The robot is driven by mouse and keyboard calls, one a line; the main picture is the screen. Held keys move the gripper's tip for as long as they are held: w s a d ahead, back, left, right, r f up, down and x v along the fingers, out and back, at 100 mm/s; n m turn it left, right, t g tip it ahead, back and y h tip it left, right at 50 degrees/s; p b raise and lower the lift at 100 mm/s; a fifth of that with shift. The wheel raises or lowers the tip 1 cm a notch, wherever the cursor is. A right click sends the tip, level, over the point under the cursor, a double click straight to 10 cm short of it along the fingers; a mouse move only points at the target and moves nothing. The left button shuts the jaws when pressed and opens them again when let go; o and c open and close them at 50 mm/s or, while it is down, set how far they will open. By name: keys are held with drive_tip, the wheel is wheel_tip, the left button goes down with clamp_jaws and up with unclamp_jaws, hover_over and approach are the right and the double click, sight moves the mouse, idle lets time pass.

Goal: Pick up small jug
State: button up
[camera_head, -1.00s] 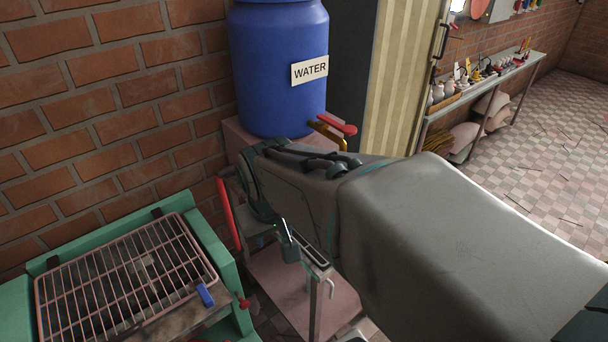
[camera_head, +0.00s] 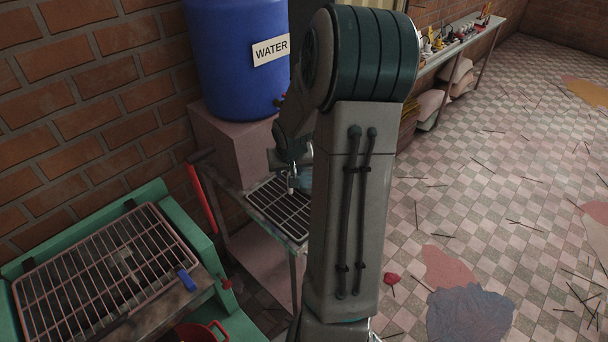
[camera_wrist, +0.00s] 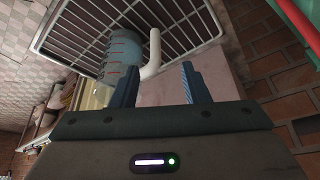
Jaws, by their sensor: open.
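The small jug (camera_wrist: 121,52) is a translucent bluish vessel with red markings and a white handle (camera_wrist: 154,50). It stands on a wire rack (camera_wrist: 75,38). In the head view only a bluish bit of the jug (camera_head: 305,180) shows beside my arm. My gripper (camera_wrist: 158,82) is open, its two dark blue fingers spread. The handle shows in the gap between the fingers, nearer the left finger, which overlaps the jug's edge in the picture. I cannot tell whether either finger touches it. In the head view my arm hides much of the jug and my gripper.
The blue water barrel (camera_head: 236,50) stands on a pinkish block (camera_head: 232,140) behind the rack's stand. A green frame with a grill (camera_head: 110,270) is at the left, with a red bar (camera_head: 205,200) between. Brick wall lies behind; open tiled floor is at the right.

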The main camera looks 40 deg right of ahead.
sight(303, 176)
drive_tip(key=shift+d+x, duration=0.2)
drive_tip(key=shift+x, duration=2.8)
drive_tip(key=shift+d+x, duration=0.2)
drive_tip(key=shift+x, duration=2.75)
drive_tip(key=shift+s, duration=0.1)
clamp_jaws()
